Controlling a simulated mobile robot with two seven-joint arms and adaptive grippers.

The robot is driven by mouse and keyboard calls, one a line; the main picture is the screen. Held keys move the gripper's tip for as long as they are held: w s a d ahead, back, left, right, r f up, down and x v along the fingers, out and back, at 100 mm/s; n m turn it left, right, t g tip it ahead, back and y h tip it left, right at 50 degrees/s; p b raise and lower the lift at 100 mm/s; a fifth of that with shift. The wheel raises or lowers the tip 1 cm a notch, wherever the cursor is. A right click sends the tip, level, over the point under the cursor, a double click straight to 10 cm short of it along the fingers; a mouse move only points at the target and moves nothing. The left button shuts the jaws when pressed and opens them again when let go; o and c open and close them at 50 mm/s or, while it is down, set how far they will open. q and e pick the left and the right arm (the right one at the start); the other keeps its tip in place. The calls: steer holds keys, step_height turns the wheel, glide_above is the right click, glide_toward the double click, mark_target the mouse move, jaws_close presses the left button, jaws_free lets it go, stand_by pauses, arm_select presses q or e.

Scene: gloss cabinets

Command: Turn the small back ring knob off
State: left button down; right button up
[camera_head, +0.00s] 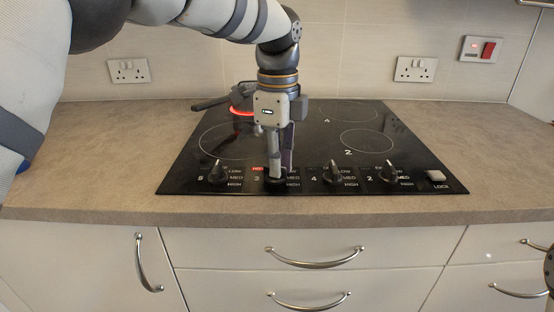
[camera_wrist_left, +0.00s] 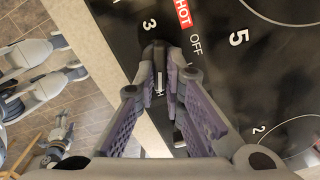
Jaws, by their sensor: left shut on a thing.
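My left gripper (camera_head: 280,170) points straight down at the front row of the black hob (camera_head: 300,115). It is shut on the black knob marked 3 (camera_head: 276,182), second from the left. In the left wrist view the knob (camera_wrist_left: 158,52) sits between the fingertips, with a red HOT sign and the word OFF beside it. The small back ring (camera_head: 243,112) at the back left glows red, partly hidden by my gripper and a dark pan (camera_head: 238,98).
Other knobs stand close by: one to the left (camera_head: 218,173) and two to the right (camera_head: 333,172), (camera_head: 389,172). A white LOCK button (camera_head: 436,176) is at the far right.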

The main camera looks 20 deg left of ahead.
arm_select(q)
steer(key=n, duration=0.5)
steer(key=shift+w+n+p, duration=0.1)
steer(key=shift+n+p, duration=0.2)
steer(key=shift+p, duration=0.05)
steer(key=n, duration=0.5)
steer(key=shift+w+a, duration=0.1)
steer(key=shift+w, duration=0.05)
steer(key=n, duration=0.5)
steer(key=shift+a+n, duration=0.1)
steer(key=shift+n, duration=0.3)
steer(key=n, duration=0.5)
steer(key=shift+a+n, duration=0.15)
steer(key=shift+n, duration=0.15)
steer(key=c, duration=1.7)
jaws_free()
